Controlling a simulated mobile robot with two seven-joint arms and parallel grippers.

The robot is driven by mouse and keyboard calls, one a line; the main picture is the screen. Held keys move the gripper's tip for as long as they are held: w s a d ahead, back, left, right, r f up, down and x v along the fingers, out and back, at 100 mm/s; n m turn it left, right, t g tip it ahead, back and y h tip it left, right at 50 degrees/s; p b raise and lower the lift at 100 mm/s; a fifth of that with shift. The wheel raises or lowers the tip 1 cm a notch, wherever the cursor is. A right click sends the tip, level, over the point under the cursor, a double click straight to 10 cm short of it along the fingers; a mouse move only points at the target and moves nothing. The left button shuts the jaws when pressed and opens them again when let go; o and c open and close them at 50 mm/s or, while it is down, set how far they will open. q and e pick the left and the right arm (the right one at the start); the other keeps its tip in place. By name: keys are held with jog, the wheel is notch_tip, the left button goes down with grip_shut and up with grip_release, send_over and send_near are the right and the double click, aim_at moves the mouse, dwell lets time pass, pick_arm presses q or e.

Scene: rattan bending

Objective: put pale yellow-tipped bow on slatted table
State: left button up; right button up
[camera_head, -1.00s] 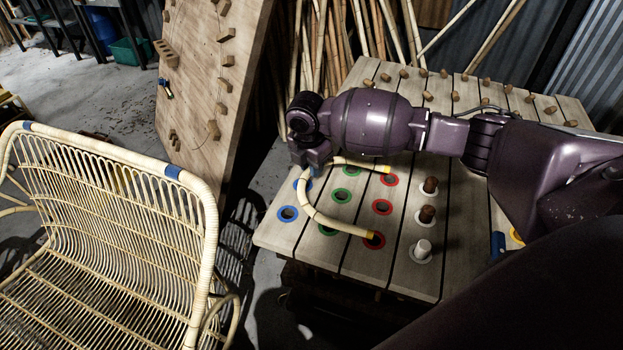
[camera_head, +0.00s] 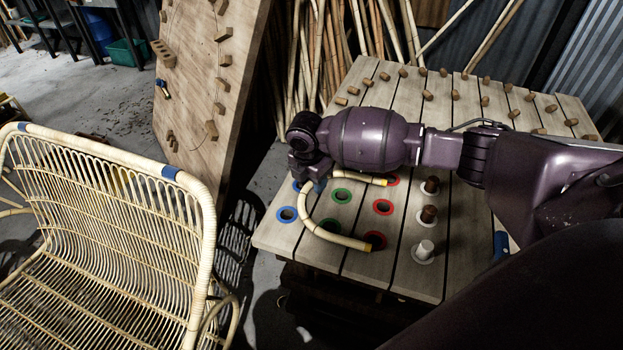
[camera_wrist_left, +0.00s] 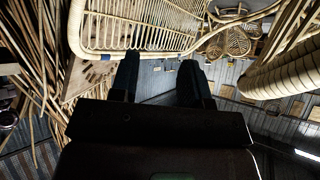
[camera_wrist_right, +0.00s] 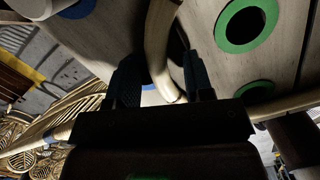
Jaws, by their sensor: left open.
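The pale yellow-tipped bow (camera_head: 312,218) is a curved cane with two yellow ends, over the slatted table (camera_head: 275,238). Its ends point right, one near a red-ringed hole at the front, one further back. I cannot tell whether it touches the slats. My right gripper (camera_head: 318,184) is at the bow's bend, fingers down. In the right wrist view the bow (camera_wrist_right: 160,45) runs between the fingers (camera_wrist_right: 160,75), and the gripper is shut on it. My left gripper (camera_wrist_left: 159,68) is open and empty in the left wrist view; it is out of the head view.
The table has blue, green (camera_head: 342,196) and red (camera_head: 383,208) ringed holes, several short pegs (camera_head: 429,214), and wooden dowels along the back. A rattan bench (camera_head: 110,215) stands left. A leaning wooden board (camera_head: 205,100) and cane poles (camera_head: 330,60) stand behind.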

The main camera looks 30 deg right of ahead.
jog(key=shift+r, duration=0.2)
pick_arm(q)
jog(key=shift+s+a+r+p, duration=0.15)
jog(key=shift+s+r+p, duration=0.2)
jog(key=shift+r+p, duration=0.6)
pick_arm(e)
notch_tip(320, 180, up, 12)
jog(key=a, duration=0.1)
jog(key=shift+s+a, duration=0.15)
jog(key=shift+s, duration=0.1)
pick_arm(q)
jog(key=shift+w+f, duration=0.1)
pick_arm(e)
jog(key=shift+f, duration=0.1)
